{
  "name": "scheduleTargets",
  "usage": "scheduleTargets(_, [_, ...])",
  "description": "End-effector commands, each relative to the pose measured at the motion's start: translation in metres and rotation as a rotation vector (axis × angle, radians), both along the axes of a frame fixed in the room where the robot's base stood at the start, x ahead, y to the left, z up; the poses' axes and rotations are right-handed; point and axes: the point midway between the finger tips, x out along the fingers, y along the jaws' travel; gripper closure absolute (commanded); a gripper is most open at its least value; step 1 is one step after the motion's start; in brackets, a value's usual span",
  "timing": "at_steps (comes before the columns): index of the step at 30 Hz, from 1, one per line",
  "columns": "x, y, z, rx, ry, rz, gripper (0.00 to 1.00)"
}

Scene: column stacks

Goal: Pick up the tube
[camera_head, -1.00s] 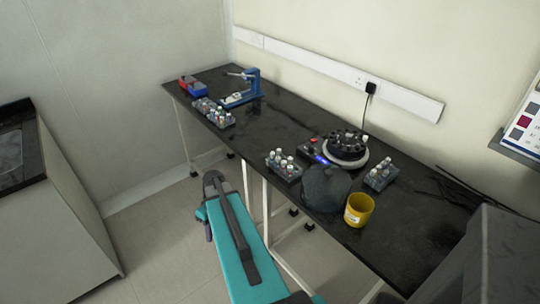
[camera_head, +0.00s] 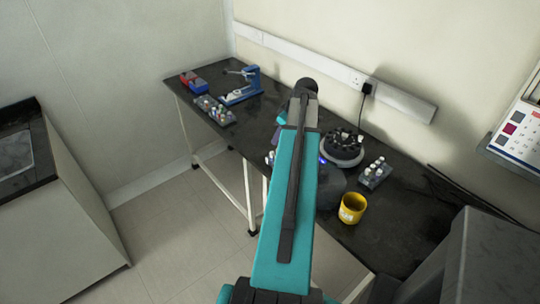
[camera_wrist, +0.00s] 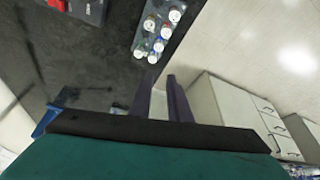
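Several small tubes with white, blue and green caps stand in a grey rack (camera_wrist: 160,28) at the top of the wrist view, close to the bench edge. In the head view, a left rack (camera_head: 213,110) and a right rack (camera_head: 376,173) hold capped tubes. A middle rack is mostly hidden behind my arm. My gripper (camera_wrist: 161,76) shows in the wrist view with its two dark fingers apart and nothing between them. The rack lies beyond the fingertips, apart from them. In the head view my gripper is largely hidden by my arm.
A centrifuge-like rotor (camera_head: 342,148) and a yellow cup (camera_head: 353,207) stand on the right of the black bench (camera_head: 400,235). A blue stand (camera_head: 243,88) and a red-and-blue box (camera_head: 193,83) are at the far left. Bare bench lies between the left rack and my arm.

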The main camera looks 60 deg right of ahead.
Motion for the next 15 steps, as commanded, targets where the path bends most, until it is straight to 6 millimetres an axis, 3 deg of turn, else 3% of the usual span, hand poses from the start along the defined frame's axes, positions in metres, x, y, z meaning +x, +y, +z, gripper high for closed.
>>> scheduleTargets(4, [-0.016, -0.013, 0.018, -0.016, -0.009, -0.027, 0.83])
scheduleTargets(15, [-0.018, -0.015, 0.019, -0.019, -0.010, -0.032, 0.83])
